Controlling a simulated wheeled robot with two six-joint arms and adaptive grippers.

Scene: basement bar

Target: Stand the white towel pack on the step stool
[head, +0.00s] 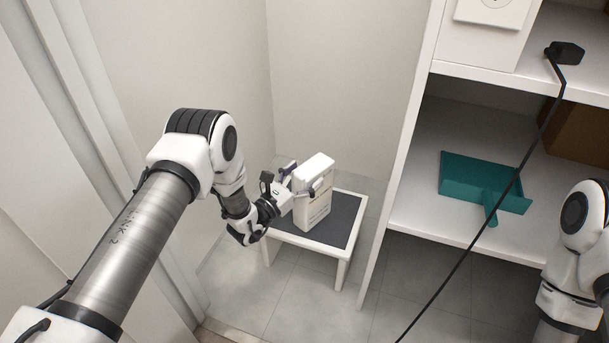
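The white towel pack (314,207) is upright at the step stool, with its lower end over the dark top. I cannot tell for sure whether its base touches the stool. The step stool (347,207) is low, with white legs and frame and a dark grey top. My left gripper (303,184) is at the pack's upper part, with its fingers around it, shut on it. Part of the pack's left side is hidden by the gripper.
A white shelf unit (408,150) stands right of the stool. A teal dustpan (480,183) lies on its middle shelf. Walls close in behind and left of the stool. Tiled floor (420,290) is clear in front.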

